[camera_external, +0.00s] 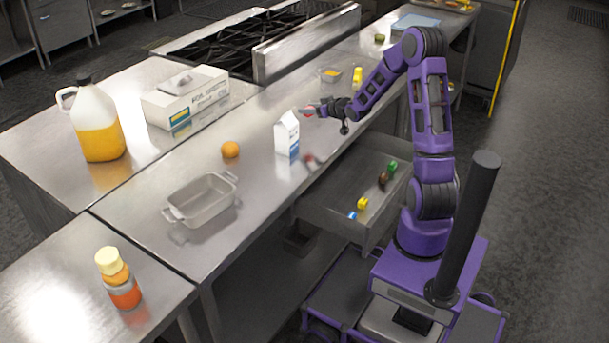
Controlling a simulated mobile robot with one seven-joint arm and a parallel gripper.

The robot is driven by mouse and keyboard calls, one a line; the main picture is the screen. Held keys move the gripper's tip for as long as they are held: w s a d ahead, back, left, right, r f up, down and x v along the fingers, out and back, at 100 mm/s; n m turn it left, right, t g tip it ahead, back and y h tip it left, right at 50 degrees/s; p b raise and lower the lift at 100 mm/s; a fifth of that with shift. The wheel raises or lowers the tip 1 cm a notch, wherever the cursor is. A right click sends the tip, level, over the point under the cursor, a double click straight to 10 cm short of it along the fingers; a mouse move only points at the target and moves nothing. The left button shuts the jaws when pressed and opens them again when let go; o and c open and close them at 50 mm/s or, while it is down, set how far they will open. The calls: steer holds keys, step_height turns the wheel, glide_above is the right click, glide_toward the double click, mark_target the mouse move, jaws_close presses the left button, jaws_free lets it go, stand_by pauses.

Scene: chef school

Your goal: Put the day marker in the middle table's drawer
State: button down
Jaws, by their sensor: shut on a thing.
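My gripper (318,108) is above the middle table (265,125), just right of and behind the milk carton's top. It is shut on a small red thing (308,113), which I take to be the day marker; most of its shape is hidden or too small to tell. The table's drawer (335,203) is pulled out below the front edge, to the right of the carton. Several small coloured things lie in it: a green one (392,167), a dark brown one (383,179) and a yellow one (362,203) with blue beside it.
A white and blue carton (287,135) stands close to my gripper. An orange (230,149), a grey baking dish (203,198) and a yellow item (357,77) are on the counter. A juice jug (97,122) and a box (185,98) stand behind. The drawer's left part is clear.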

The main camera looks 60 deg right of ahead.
steer(key=s+d+f+m+g+h, duration=0.1)
steer(key=s+d+h, duration=0.1)
steer(key=s+d+f+m+g+h, duration=0.1)
steer(key=s+d+f+m, duration=0.1)
steer(key=s+d, duration=0.1)
steer(key=s+d+f+m+g+h, duration=0.1)
steer(key=s+d+f+m+h, duration=0.1)
steer(key=d, duration=0.1)
steer(key=shift+s+d+f+h, duration=0.1)
steer(key=shift+s+f+h, duration=0.1)
steer(key=shift+h, duration=0.1)
steer(key=s+d+f+m+g+h, duration=0.25)
steer(key=s+d+m, duration=0.2)
steer(key=s, duration=0.35)
steer(key=m+g+h+b, duration=0.3)
steer(key=m+g+b, duration=0.25)
steer(key=g, duration=0.25)
glide_above(376, 189)
steer(key=shift+y, duration=0.25)
steer(key=shift+f, duration=7.35)
steer(key=shift+f, duration=0.1)
steer(key=shift+f+b, duration=0.4)
steer(key=shift+f, duration=0.1)
